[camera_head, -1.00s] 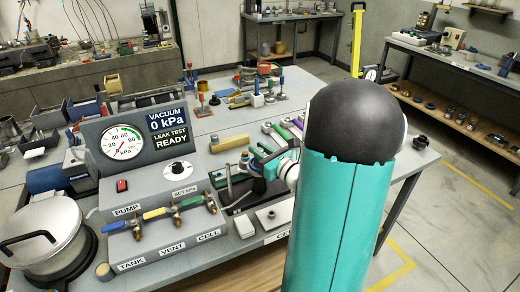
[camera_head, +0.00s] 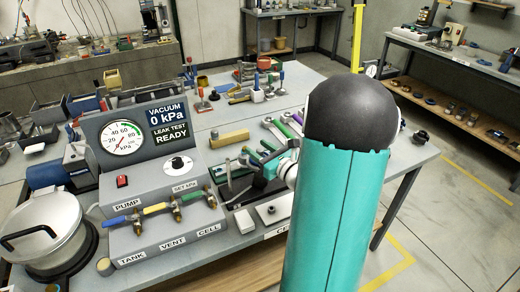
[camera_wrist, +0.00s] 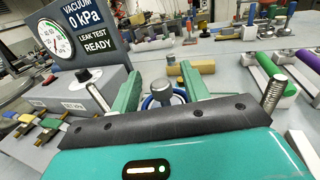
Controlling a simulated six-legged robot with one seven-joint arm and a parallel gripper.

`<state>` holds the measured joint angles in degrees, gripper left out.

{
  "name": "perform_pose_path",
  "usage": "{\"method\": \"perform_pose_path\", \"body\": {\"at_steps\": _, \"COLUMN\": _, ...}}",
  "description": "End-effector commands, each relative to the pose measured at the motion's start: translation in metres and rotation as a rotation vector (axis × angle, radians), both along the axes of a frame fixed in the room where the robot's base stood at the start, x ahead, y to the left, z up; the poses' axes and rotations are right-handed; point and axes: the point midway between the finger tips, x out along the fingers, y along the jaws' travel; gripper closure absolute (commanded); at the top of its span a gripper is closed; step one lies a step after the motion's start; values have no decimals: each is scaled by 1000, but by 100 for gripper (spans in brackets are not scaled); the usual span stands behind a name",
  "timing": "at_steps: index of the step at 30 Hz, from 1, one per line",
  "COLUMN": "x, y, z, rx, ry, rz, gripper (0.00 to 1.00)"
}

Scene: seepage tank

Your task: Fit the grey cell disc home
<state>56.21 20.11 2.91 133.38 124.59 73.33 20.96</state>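My gripper (camera_wrist: 161,74) shows two teal fingers standing apart in the wrist view. A round grey knob (camera_wrist: 162,89) is between them, with a gap visible on each side. A blue ring (camera_wrist: 149,102) shows around and below the knob. I take this to be the grey cell disc's handle, but the disc itself is mostly hidden behind my gripper's dark edge. I cannot tell how it is seated. In the head view my gripper (camera_head: 256,161) is low over the dark cell area, between a metal post (camera_head: 229,172) and my wrist.
The gauge panel (camera_head: 122,140) reads 0 kPa and leak test ready. The valve box (camera_head: 165,232) and lidded pot (camera_head: 42,235) stand left. A threaded post (camera_wrist: 274,92) rises right of my fingers. A wooden block (camera_head: 230,138) and coloured-handled tools (camera_head: 285,127) lie behind.

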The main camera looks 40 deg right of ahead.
Motion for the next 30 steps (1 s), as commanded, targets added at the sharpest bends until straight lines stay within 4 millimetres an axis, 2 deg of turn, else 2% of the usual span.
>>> {"method": "perform_pose_path", "body": {"at_steps": 7, "x": -2, "y": 0, "z": 0, "rx": 0, "ry": 1, "rz": 0, "gripper": 54}}
{"method": "perform_pose_path", "body": {"at_steps": 11, "x": -14, "y": 0, "z": 0, "rx": 0, "ry": 0, "rz": -2, "gripper": 54}}
{"method": "perform_pose_path", "body": {"at_steps": 24, "x": -106, "y": 2, "z": 0, "rx": 0, "ry": 0, "rz": -4, "gripper": 54}}
{"method": "perform_pose_path", "body": {"at_steps": 30, "x": -133, "y": 3, "z": 0, "rx": 1, "ry": 0, "rz": -2, "gripper": 54}}
